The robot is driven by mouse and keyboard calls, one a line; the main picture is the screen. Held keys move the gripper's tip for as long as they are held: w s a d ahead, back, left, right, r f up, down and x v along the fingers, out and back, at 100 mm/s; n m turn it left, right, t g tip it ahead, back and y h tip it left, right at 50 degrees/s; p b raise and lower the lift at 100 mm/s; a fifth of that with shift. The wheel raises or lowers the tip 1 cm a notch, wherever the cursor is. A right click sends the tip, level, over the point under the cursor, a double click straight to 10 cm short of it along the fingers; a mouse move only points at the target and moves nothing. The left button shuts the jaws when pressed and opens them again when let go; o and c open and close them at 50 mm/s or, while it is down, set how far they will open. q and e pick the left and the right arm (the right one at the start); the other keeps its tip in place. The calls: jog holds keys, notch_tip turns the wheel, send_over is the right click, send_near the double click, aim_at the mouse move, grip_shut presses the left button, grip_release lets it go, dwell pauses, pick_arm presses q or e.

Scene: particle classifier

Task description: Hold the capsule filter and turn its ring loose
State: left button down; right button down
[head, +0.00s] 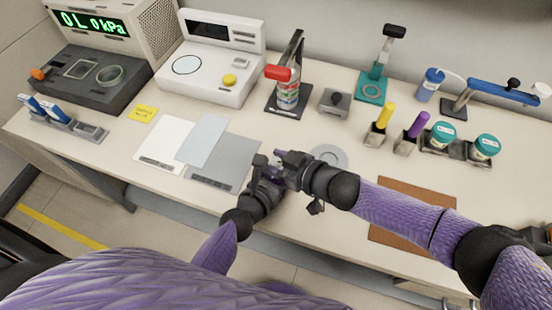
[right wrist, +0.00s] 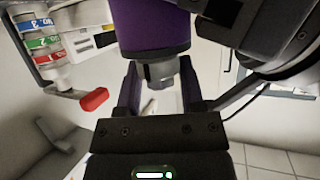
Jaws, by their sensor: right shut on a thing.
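In the right wrist view a purple cylinder with a dark ring around its end and a grey fitting, which looks like the capsule filter (right wrist: 152,25), is right in front of my right gripper. My right gripper (right wrist: 160,85) is shut on it, with one finger on each side of the grey fitting. In the head view my right gripper (head: 287,163) meets my left gripper (head: 266,172) above the front of the bench. The filter is mostly hidden there by the two grippers. My left gripper's fingertips are hidden, so its opening cannot be told.
A stand with a banded cylinder and red lever (head: 278,72) stands behind the grippers. A grey mat (head: 240,150) lies to the left, a round grey disc (head: 329,154) just behind, and a brown mat (head: 412,200) at right. Small holders and jars line the back right.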

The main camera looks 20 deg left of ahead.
jog(key=n+g+y, duration=0.1)
jog(key=n+g, duration=0.4)
jog(key=shift+w+g, duration=0.1)
jog(key=shift+g, duration=0.3)
jog(key=shift+n+g, duration=0.4)
jog(key=shift+d+f, duration=0.1)
jog(key=shift+c, duration=1.5)
grip_release()
jog(key=v, duration=1.2)
